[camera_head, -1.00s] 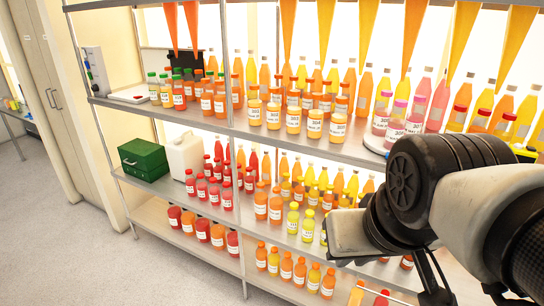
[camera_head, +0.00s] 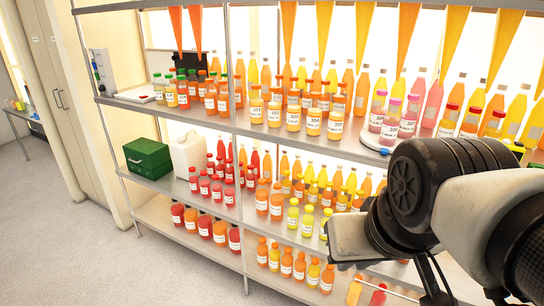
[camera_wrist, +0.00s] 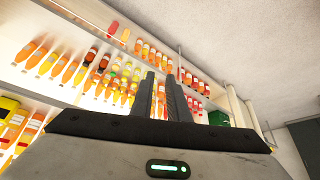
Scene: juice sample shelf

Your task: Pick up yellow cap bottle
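Several small yellow bottles with yellow caps (camera_head: 308,222) stand on the middle shelf in the head view, beside orange bottles (camera_head: 276,201). The right ones are partly hidden by my arm. Several bottles with yellow caps also stand on the shelf above. Which one the task means I cannot tell. In the wrist view my gripper (camera_wrist: 160,76) shows two dark fingers with a narrow gap between them. Shelf bottles show through the gap, and nothing is held. Yellow bottles (camera_wrist: 125,92) show left of the fingers, apart from them. In the head view the fingers cannot be made out.
A metal rack (camera_head: 240,130) holds close rows of juice bottles on several levels. A green box (camera_head: 148,158) and a white canister (camera_head: 189,156) stand at the left of the middle shelf. Coloured cones hang above. The floor (camera_head: 60,250) at left is clear.

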